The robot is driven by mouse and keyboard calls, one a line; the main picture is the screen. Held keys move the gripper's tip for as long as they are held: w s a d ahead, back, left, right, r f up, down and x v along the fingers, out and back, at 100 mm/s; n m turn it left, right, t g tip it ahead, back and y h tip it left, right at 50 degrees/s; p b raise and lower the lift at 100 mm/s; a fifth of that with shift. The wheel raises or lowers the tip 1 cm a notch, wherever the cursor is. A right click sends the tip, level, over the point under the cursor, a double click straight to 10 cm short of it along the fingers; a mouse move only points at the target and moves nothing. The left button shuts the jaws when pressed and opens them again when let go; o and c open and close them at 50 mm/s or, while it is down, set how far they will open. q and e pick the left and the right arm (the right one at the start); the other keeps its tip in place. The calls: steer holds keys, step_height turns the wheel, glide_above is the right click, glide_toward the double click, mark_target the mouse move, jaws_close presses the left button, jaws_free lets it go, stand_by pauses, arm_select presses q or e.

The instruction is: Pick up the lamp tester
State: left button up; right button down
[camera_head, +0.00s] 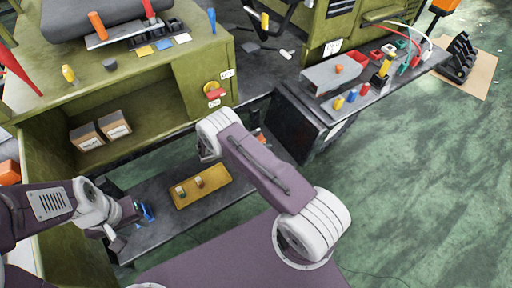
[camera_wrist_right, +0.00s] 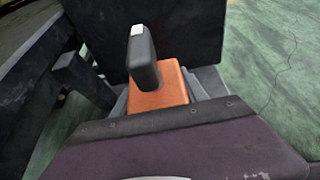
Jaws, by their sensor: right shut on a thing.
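In the right wrist view the lamp tester (camera_wrist_right: 162,92), as I take it, is an orange block with a dark grey upright part and a white tip. My right gripper (camera_wrist_right: 165,98) is shut on it; grey finger parts show on both sides of the orange body. In the head view my right arm's purple link hides most of this gripper and the tester. My left gripper (camera_head: 120,232) is at the lower left over the low dark shelf, close to a small blue thing (camera_head: 147,212). Its fingers are too small to read.
A yellow tray (camera_head: 203,199) with small parts lies on the low dark shelf (camera_head: 165,240). A dark panel (camera_wrist_right: 150,30) stands right behind the tester. A green cabinet (camera_head: 200,75) and a bench with a grey box (camera_head: 335,75) stand beyond.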

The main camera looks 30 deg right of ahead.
mark_target(261, 135)
step_height(261, 135, up, 5)
steer(key=shift+f+p, duration=0.2)
steer(key=shift+p, duration=0.3)
steer(key=s+d+r+p, duration=0.1)
steer(key=s+r, duration=0.5)
steer(key=s, duration=0.5)
steer(key=shift+s+d+r+p, duration=0.2)
steer(key=shift+s+d+p, duration=0.1)
steer(key=shift+p, duration=0.1)
